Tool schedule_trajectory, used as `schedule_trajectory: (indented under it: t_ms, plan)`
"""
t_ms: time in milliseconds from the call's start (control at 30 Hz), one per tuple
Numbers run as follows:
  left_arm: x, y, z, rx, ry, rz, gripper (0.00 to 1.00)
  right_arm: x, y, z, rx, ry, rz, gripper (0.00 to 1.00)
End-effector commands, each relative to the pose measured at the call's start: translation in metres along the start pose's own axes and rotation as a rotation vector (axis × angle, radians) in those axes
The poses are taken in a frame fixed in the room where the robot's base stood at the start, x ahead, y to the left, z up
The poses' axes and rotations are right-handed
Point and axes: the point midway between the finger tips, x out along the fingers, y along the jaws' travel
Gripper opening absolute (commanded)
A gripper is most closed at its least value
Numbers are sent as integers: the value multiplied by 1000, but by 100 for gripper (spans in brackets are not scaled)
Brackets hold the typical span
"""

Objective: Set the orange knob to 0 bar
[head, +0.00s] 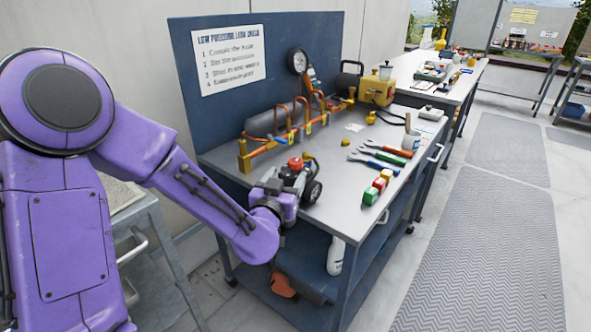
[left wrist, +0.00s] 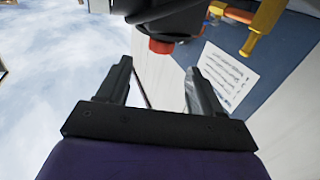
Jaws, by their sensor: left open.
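The orange-red knob (head: 295,163) sits on top of a dark regulator with a round black-rimmed gauge (head: 314,192), near the front left edge of the workbench. The gauge reading is too small to tell. My left gripper (head: 271,184) is at the left side of the regulator, partly hidden by my own wrist. In the left wrist view, my left gripper (left wrist: 158,68) is open with nothing between its fingers. The knob (left wrist: 160,46) shows just beyond the fingertips, roughly between them, below a black body; I cannot tell whether they touch. My right gripper is not in view.
On the workbench (head: 338,205) behind the regulator are an orange pipe manifold (head: 285,136) and a grey cylinder (head: 272,119). Hand tools (head: 385,155) and coloured blocks (head: 378,184) lie to the right. A printed sheet (head: 229,60) hangs on the blue back panel.

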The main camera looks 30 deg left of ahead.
Motion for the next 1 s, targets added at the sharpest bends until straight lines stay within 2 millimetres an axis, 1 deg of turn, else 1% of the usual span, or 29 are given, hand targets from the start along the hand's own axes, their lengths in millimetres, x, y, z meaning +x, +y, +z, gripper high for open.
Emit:
schedule_trajectory:
  t_ms: [33,100,200,300,400,467,700,733,767,800,867,900,1000]
  plan:
    - [12,-1,-1,-3,0,-3,66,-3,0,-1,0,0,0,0]
    - [28,-1,-1,-3,-1,-4,66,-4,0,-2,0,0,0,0]
    - [51,-1,0,-3,-3,-3,66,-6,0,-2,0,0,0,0]
    - [68,-1,0,-2,-3,-3,66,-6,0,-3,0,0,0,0]
    - [80,-1,0,-2,-4,-2,66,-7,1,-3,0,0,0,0]
    - [83,-1,0,-2,-4,-2,66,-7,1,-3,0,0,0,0]
    - [85,-1,0,-1,-4,-2,66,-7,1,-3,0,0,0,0]
    - [85,-1,0,-1,-4,-2,63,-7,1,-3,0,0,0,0]
    - [85,-1,0,-1,-4,-2,53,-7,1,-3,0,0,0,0]
    - [85,-1,0,-2,-4,-1,40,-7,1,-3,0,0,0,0]
    - [85,-1,0,-2,-4,-2,20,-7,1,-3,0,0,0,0]
    - [85,-1,0,-2,-4,-2,16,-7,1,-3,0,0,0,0]
    - [85,-1,0,-2,-4,-3,16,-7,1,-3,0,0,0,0]
